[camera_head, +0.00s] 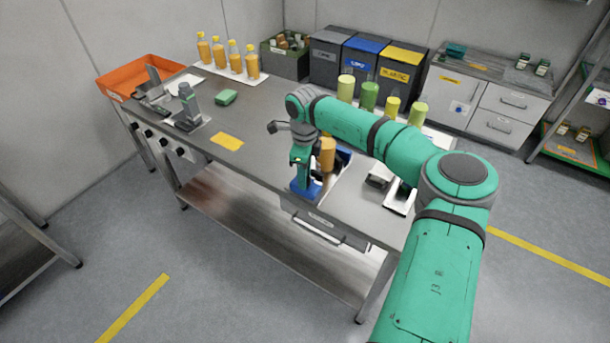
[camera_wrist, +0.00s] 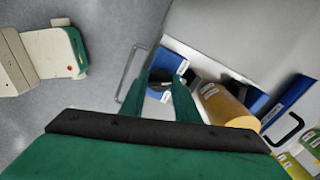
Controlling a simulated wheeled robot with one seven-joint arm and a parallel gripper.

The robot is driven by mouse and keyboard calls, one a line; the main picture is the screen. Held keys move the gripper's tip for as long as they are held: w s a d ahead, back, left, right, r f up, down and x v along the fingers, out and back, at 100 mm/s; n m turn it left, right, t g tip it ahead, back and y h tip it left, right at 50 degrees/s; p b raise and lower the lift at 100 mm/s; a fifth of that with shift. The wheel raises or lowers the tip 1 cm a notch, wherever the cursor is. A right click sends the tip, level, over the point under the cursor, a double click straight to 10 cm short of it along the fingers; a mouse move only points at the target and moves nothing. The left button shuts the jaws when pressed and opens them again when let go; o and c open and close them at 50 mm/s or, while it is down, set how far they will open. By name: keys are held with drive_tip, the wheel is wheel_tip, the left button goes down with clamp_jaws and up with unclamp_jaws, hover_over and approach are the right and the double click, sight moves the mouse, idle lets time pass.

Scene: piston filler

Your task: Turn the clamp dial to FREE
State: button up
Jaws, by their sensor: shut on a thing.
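My gripper (camera_head: 303,170) points down over the front edge of the workbench, at a blue clamp fixture (camera_head: 303,190). In the wrist view the green fingers of my gripper (camera_wrist: 163,80) stand on either side of a dark dial (camera_wrist: 159,86) on the blue fixture (camera_wrist: 165,65). The gripper is shut on the dial. A small white label (camera_wrist: 182,67) shows by the right finger, too small to read. An orange bottle (camera_head: 327,152) stands upright close to the right of the gripper. In the head view the dial is hidden by the gripper.
A drawer with a handle (camera_head: 320,232) is below the fixture. Yellow and green bottles (camera_head: 369,95) stand behind my arm.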

drive_tip(key=shift+s+n, duration=0.1)
drive_tip(key=shift+n, duration=1.1)
drive_tip(key=o, duration=1.1)
drive_tip(key=shift+c, duration=0.2)
drive_tip(key=shift+r, duration=0.1)
drive_tip(key=shift+r, duration=0.3)
wheel_tip(320, 180, up, 10)
